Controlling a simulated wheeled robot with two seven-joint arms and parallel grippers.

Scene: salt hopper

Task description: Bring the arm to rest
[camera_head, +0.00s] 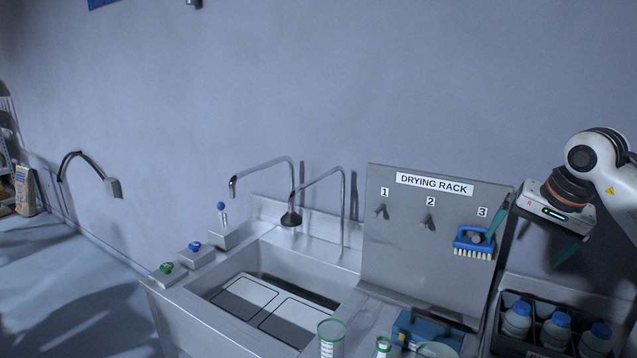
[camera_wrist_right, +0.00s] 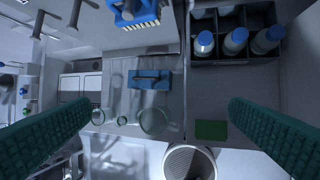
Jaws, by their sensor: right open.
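My right gripper (camera_head: 534,232) is at the right of the head view, in front of the right edge of the drying rack board. Its two green fingers are spread apart with nothing between them. In the wrist view the open fingers (camera_wrist_right: 162,108) reach in from both sides above the counter. My left gripper is in neither view.
The grey drying rack (camera_head: 400,255) has numbered pegs; a blue brush (camera_head: 474,243) hangs at peg 3. Bottles stand in a dark crate (camera_head: 507,345) below the gripper. A green-rimmed glass (camera_head: 332,338) and a blue item (camera_wrist_right: 150,79) stand by the sink (camera_head: 205,310).

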